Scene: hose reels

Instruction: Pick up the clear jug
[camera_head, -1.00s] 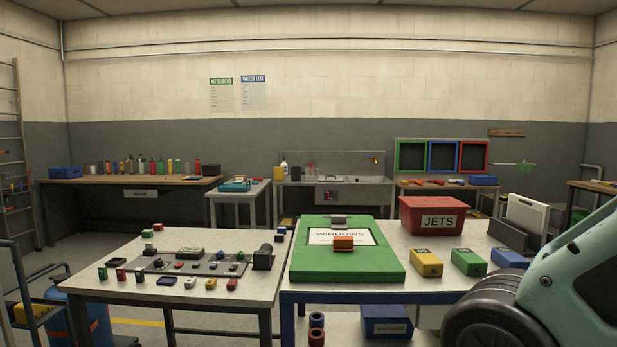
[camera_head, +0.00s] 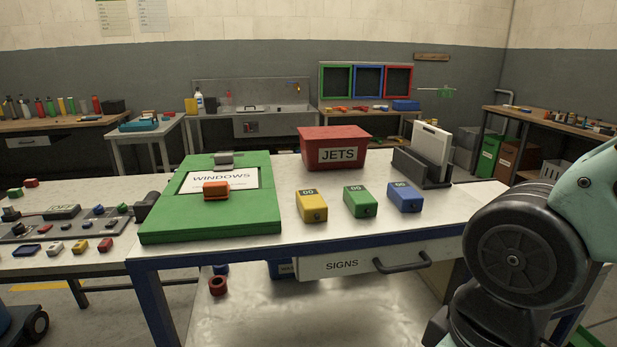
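I cannot make out a clear jug in this view. Small items, including a white bottle (camera_head: 199,98), stand by the sink bench (camera_head: 270,122) at the back, too small to tell apart surely. Part of my own arm shows at the right edge, in front of the near table. My gripper is out of view.
The near table (camera_head: 290,240) holds a green WINDOWS board (camera_head: 215,230), a red JETS bin (camera_head: 333,135), and yellow (camera_head: 311,207), green (camera_head: 360,201) and blue (camera_head: 405,197) blocks. A SIGNS drawer (camera_head: 345,264) is below. A workbench (camera_head: 560,135) stands at right.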

